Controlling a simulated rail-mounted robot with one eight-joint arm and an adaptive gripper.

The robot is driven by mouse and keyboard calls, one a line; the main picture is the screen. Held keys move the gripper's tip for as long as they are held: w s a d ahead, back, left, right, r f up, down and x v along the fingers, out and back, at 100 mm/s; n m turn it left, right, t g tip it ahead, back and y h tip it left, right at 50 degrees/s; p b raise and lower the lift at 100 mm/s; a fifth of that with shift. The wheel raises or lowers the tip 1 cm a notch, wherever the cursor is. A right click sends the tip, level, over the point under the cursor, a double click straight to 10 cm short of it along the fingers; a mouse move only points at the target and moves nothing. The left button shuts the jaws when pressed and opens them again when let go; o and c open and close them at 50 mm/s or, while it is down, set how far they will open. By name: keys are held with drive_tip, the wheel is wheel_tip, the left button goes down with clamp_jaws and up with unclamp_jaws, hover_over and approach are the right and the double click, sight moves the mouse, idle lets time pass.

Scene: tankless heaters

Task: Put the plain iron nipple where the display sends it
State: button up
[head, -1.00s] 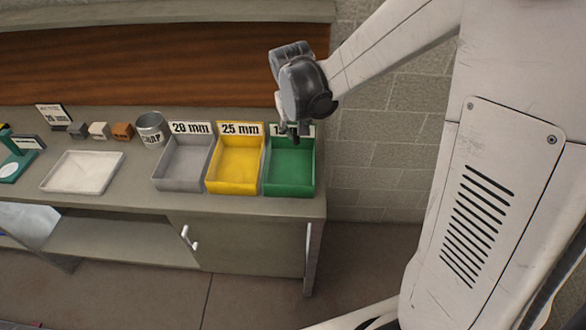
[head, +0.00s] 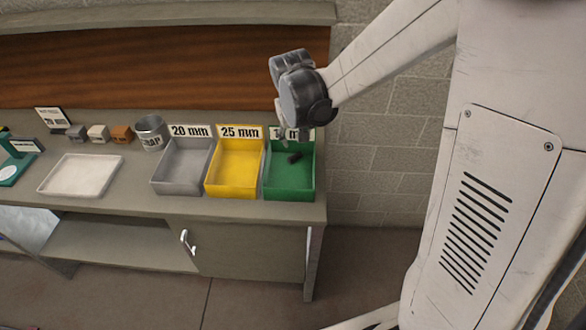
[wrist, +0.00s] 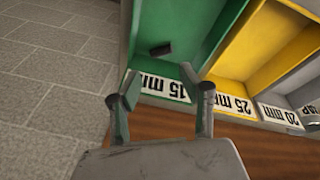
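The dark iron nipple (head: 295,158) is inside the green bin (head: 290,188) at the right end of the bench; I cannot tell whether it has come to rest. The wrist view shows the nipple (wrist: 161,49) clear of the fingers and the bin's label (wrist: 160,84) as 15 mm. My gripper (head: 296,139) is above the rear of this bin; in the wrist view my gripper (wrist: 160,82) has its fingers spread with nothing between them.
Left of the green bin are the yellow 25 mm bin (head: 234,190) and the grey 20 mm bin (head: 178,186), both empty. Further left are a scrap can (head: 151,133), small blocks (head: 98,134) and an empty white tray (head: 81,176).

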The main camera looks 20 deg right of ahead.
drive_tip(key=v, duration=1.1)
drive_tip(key=shift+r, duration=0.35)
drive_tip(key=shift+s, duration=0.15)
drive_tip(key=s+f+t+b, duration=0.1)
drive_tip(key=s+t+b, duration=0.1)
drive_tip(key=s, duration=0.8)
drive_tip(key=s+d+f+m+t+y+b, duration=0.1)
drive_tip(key=s+t+b, duration=0.1)
drive_tip(key=s, duration=0.8)
drive_tip(key=shift+d+f, duration=0.25)
drive_tip(key=shift+d, duration=0.05)
drive_tip(key=shift+a, duration=0.1)
